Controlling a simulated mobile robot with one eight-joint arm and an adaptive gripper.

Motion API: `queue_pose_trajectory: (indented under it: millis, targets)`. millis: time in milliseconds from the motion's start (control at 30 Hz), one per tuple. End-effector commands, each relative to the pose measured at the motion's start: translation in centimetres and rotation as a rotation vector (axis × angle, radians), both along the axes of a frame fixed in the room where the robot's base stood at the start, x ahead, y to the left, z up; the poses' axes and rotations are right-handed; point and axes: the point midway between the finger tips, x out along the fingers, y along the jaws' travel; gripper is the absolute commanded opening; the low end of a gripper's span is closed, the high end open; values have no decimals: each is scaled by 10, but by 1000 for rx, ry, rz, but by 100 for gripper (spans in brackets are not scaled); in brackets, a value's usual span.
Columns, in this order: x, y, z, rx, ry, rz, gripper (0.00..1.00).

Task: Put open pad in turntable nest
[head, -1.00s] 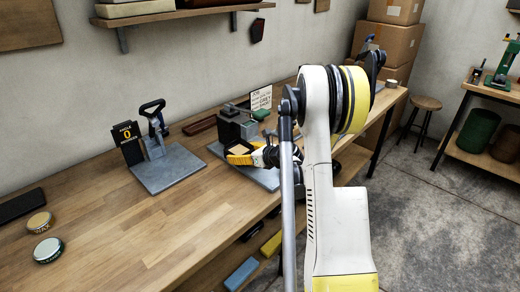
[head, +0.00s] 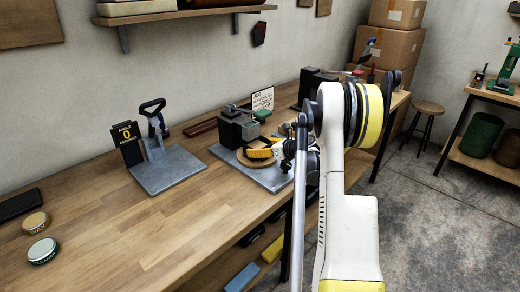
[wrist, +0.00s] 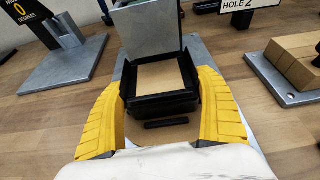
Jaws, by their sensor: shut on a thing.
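The open pad (wrist: 155,77) is a black-walled square tray with a tan inside. My gripper (wrist: 160,84) has its yellow fingers closed on the tray's left and right sides. In the head view my gripper (head: 266,153) is over the round tan turntable (head: 247,161) on a grey base plate.
A dark block (head: 238,130) rises right behind the turntable. A clamp fixture (head: 160,165) with an angle sign stands to the left. Wooden blocks (wrist: 292,58) sit on a plate at the wrist view's right.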

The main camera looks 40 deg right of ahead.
Motion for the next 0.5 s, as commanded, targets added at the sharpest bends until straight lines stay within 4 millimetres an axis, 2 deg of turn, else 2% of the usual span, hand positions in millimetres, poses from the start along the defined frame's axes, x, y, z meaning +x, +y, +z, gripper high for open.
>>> queue_pose_trajectory:
  millis: [100,133,167,200,500]
  targets:
    - [0,0,-4,0,0,0,40]
    - [0,0,-4,0,0,0,88]
    - [0,0,-3,0,0,0,97]
    - [0,0,-3,0,0,0,100]
    - [0,0,3,0,0,0,100]
